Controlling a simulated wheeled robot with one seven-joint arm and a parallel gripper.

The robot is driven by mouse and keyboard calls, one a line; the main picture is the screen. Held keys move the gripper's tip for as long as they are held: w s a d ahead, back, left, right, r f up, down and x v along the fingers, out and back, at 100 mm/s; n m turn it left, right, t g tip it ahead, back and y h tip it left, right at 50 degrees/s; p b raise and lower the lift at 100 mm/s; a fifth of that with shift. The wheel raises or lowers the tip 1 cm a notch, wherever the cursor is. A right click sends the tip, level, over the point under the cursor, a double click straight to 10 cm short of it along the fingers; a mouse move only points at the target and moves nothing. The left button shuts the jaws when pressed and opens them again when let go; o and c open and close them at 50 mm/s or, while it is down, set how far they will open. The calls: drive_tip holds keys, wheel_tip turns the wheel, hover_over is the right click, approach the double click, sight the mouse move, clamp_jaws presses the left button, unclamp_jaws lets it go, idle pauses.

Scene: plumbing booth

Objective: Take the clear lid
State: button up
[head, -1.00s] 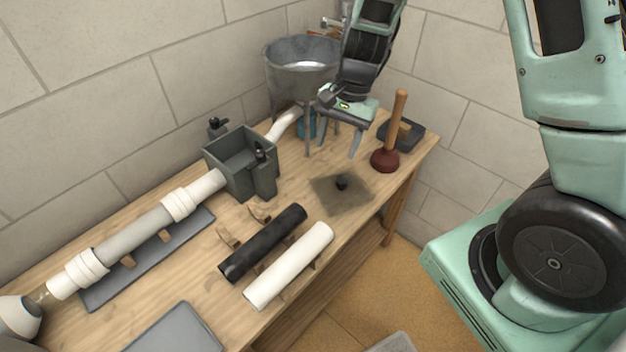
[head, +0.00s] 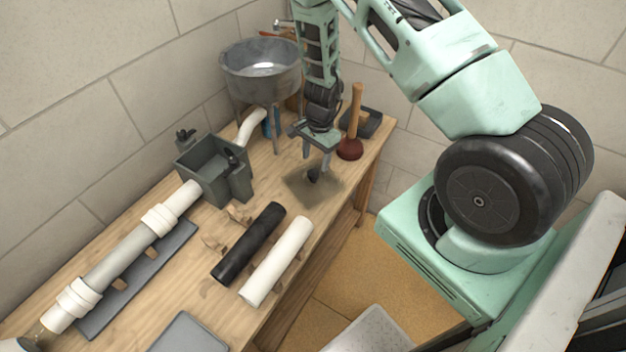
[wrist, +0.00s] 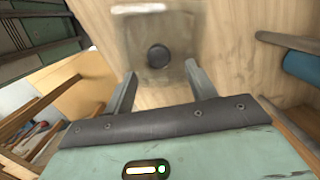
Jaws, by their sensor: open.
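The clear lid (head: 298,190) is a see-through, dark-tinted square plate with a black round knob (head: 313,175) in its middle. It lies flat on the wooden bench near the front edge. My gripper (head: 316,170) points down over the lid, with its fingers on either side of the knob in the head view. In the wrist view the lid (wrist: 183,62) and its knob (wrist: 158,56) lie ahead of the two spread fingers (wrist: 162,88). My gripper is open and empty. I cannot tell how far the fingertips are above the lid.
A plunger (head: 351,146) stands just right of my gripper. A metal basin on legs (head: 262,72) and a grey box (head: 214,172) stand behind and left. A black pipe (head: 250,243) and a white pipe (head: 277,261) lie on supports at the front.

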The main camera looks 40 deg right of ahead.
sight(313, 172)
drive_tip(key=f+p, duration=0.1)
drive_tip(key=f, duration=0.1)
drive_tip(key=a+f+p, duration=0.1)
drive_tip(key=f, duration=0.1)
drive_tip(key=shift+s+f, duration=0.2)
drive_tip(key=shift+f, duration=0.9)
drive_tip(key=shift+c, duration=0.4)
drive_tip(key=shift+w, duration=0.1)
drive_tip(key=c, duration=1.1)
drive_tip(key=shift+r, duration=0.1)
